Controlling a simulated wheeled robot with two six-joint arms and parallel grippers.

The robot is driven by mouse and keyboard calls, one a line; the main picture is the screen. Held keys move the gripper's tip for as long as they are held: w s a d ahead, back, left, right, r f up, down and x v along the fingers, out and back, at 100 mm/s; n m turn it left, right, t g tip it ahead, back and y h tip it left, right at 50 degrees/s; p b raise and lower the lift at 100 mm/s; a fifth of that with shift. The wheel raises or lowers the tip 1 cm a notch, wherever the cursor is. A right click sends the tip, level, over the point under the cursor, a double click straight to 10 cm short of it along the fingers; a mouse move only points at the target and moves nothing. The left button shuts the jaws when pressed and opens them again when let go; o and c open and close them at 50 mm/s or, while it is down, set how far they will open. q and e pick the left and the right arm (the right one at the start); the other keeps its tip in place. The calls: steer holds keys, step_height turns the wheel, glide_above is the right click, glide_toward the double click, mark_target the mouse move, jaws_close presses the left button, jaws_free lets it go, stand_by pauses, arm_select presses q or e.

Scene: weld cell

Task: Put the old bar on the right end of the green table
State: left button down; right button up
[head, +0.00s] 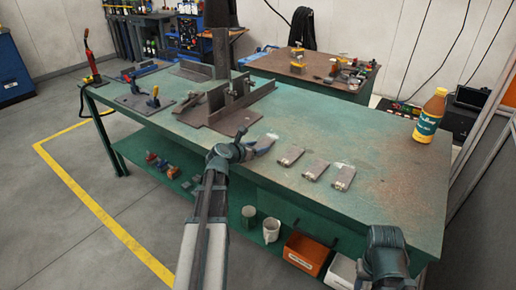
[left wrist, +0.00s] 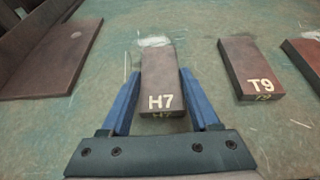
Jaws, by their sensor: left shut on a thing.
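The green table (head: 385,140) runs across the head view, its right end bare except for a bottle. In the left wrist view, a flat dark steel bar marked H7 (left wrist: 160,80) lies between the blue fingers of my left gripper (left wrist: 162,112), which is shut on it. The bar seems to be at or just above the tabletop. A bar marked T9 (left wrist: 248,68) lies to its right, and part of another bar (left wrist: 304,54) shows at the edge. In the head view my left gripper (head: 262,145) is left of three similar bars (head: 315,167). I cannot tell by looks which bar is old.
An orange-brown bottle (head: 430,116) stands near the table's right end. Steel fixture plates and angle pieces (head: 235,105) stand left of the bars. The tabletop between bars and bottle is clear.

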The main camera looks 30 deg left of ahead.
arm_select(q)
steer(key=shift+c, duration=0.6)
jaws_free()
steer(key=shift+r+p, duration=0.2)
steer(key=shift+p, duration=0.1)
steer(key=p+v, duration=0.4)
steer(key=v, duration=0.8)
steer(key=shift+f, duration=0.2)
